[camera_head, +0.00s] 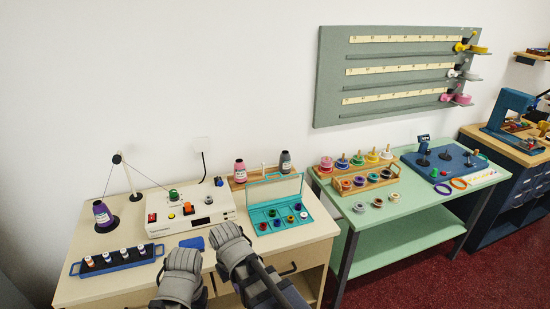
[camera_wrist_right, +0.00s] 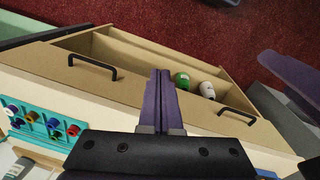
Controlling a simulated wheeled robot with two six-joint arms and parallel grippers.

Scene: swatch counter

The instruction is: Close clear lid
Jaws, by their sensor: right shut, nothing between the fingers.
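A teal case (camera_head: 262,222) stands on the cream counter, its clear lid (camera_head: 275,189) raised at its back edge. Several coloured bobbins sit in the case's compartments. The case also shows at the left of the right wrist view (camera_wrist_right: 48,112). My right gripper (camera_wrist_right: 163,75) is shut and empty, its dark fingers together over the front of the counter's drawers, apart from the case. In the head view my right wrist is in front of the case, fingertips hidden. My left gripper (camera_head: 180,272) is at the counter's front, left of the right one; its fingers cannot be made out.
A white machine (camera_head: 185,213) with knobs stands left of the case. A blue rack (camera_head: 117,259) of spools and a purple cone (camera_head: 103,216) are further left. Two bottles stand behind the case. An open drawer (camera_wrist_right: 130,60) below holds a green spool (camera_wrist_right: 182,80) and a white one (camera_wrist_right: 207,90).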

